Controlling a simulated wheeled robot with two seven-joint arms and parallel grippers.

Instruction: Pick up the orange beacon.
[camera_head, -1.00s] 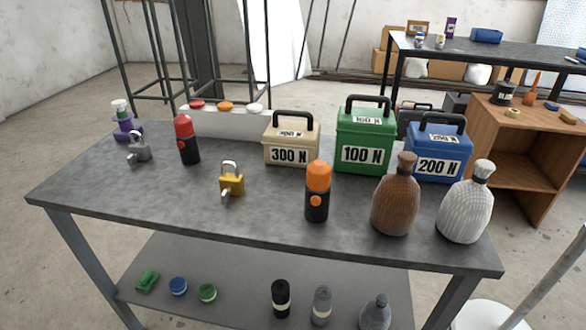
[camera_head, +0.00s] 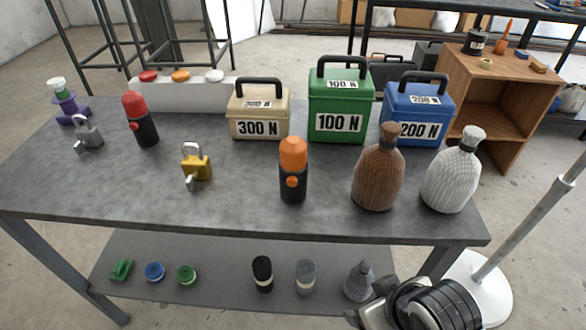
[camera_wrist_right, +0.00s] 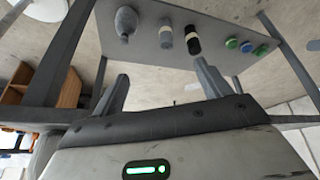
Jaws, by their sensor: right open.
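The orange beacon (camera_head: 293,170) stands upright on the grey table (camera_head: 230,213), near its front edge. It has an orange top, a black body and an orange button. My right arm shows at the bottom right of the head view, below and in front of the tabletop, away from the beacon. In the right wrist view my right gripper (camera_wrist_right: 163,85) has its two fingers apart with nothing between them. The beacon is not visible in that view. My left gripper is in neither current view.
A brown bottle (camera_head: 379,175) and a white bottle (camera_head: 452,178) stand right of the beacon. Boxes marked 300 N (camera_head: 258,113), 100 N (camera_head: 338,110) and 200 N (camera_head: 418,115) stand behind. A yellow padlock (camera_head: 197,166) and red beacon (camera_head: 140,120) are left. A lower shelf (camera_head: 220,290) holds small items.

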